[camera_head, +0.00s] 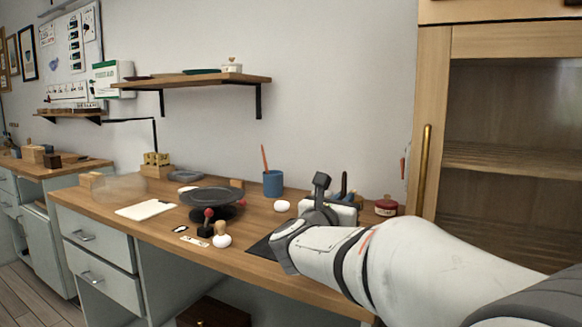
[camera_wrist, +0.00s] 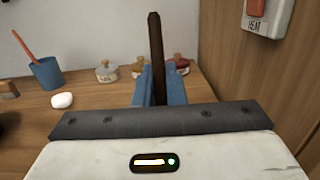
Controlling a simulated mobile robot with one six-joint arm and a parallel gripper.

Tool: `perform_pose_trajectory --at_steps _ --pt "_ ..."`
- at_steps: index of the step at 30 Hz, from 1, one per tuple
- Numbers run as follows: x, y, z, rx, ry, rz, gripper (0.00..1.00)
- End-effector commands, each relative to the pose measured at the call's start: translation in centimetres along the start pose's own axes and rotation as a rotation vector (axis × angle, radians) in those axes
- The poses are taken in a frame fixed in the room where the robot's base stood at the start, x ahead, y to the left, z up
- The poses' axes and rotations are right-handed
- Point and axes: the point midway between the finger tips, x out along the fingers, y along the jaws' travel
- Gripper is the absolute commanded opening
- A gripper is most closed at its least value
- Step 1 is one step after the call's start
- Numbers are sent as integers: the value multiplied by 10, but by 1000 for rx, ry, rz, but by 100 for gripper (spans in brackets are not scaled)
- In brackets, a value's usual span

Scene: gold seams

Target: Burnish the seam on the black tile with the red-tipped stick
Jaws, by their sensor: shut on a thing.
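My gripper (camera_wrist: 158,88) has blue fingers and is shut on a dark brown stick (camera_wrist: 154,45), which stands up between them in the wrist view. No red tip shows on it. In the head view my arm crosses the right part of the bench and hides most of the gripper. A flat black piece (camera_head: 260,248) lies by the bench's front edge, partly behind my arm; I cannot tell whether it is the black tile, and no seam shows. A small red-topped piece (camera_head: 208,214) stands on a black base near the bench's middle.
A black round turntable (camera_head: 212,196) stands on the wooden bench. A blue cup (camera_head: 273,184) with an orange-red stick, a white egg-like piece (camera_head: 282,206) and a white sheet (camera_head: 145,209) are nearby. A red lidded pot (camera_head: 386,206) stands at right, before a cabinet (camera_head: 434,130).

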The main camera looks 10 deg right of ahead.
Motion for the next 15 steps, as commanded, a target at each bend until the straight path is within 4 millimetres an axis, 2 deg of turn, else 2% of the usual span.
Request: perform_pose_trajectory --at_steps 4,8,9,15 --pt "2 -5 -3 1 -1 -1 0" --pt "2 -4 3 0 -1 1 0" --pt "2 -3 15 4 -4 2 0" --pt "2 -1 20 0 -1 6 0"
